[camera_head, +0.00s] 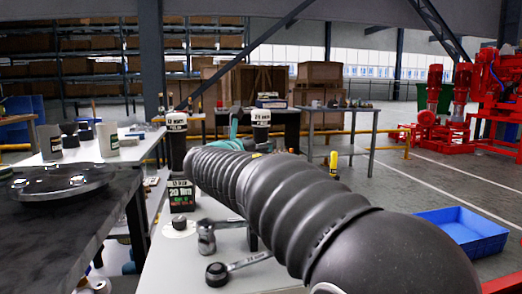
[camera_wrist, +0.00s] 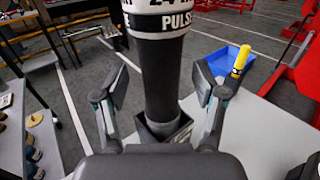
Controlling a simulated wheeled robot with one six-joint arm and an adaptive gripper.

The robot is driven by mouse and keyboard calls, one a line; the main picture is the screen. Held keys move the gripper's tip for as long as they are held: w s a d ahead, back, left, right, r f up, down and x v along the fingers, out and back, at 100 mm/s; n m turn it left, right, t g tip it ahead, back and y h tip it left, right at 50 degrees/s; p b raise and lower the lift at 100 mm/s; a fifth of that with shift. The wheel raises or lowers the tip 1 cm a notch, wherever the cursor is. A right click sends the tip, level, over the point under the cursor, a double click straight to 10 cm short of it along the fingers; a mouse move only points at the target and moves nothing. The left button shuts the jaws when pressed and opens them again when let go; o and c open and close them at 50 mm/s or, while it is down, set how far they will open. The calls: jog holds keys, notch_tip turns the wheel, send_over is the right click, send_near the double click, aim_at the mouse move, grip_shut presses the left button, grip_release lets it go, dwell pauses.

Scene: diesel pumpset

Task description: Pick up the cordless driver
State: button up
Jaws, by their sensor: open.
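A tall black cylindrical tool with a white band lettered "PULSE" (camera_wrist: 160,75), apparently the cordless driver, stands upright in a dark square holder (camera_wrist: 164,128) in the wrist view. My gripper (camera_wrist: 160,78) is open, with one finger on each side of the tool and visible gaps between. In the head view a similar banded black tool (camera_head: 261,128) stands just right of my gripper's teal part (camera_head: 235,130). My arm hides much of the bench and the right tool's base.
A ratchet wrench (camera_head: 238,265) and socket tool (camera_head: 207,235) lie on the light bench (camera_head: 175,265). A yellow-handled tool (camera_head: 334,163) stands right of my arm; it also shows in the wrist view (camera_wrist: 240,60). A blue bin (camera_head: 462,232) sits on the floor. A dark table (camera_head: 60,235) is left.

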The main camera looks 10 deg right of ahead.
aim_at(261, 110)
jog(key=shift+x, duration=0.8)
grip_shut()
notch_tip(261, 110, up, 10)
jog(key=shift+r+p, duration=0.1)
jog(key=shift+p, duration=1.05)
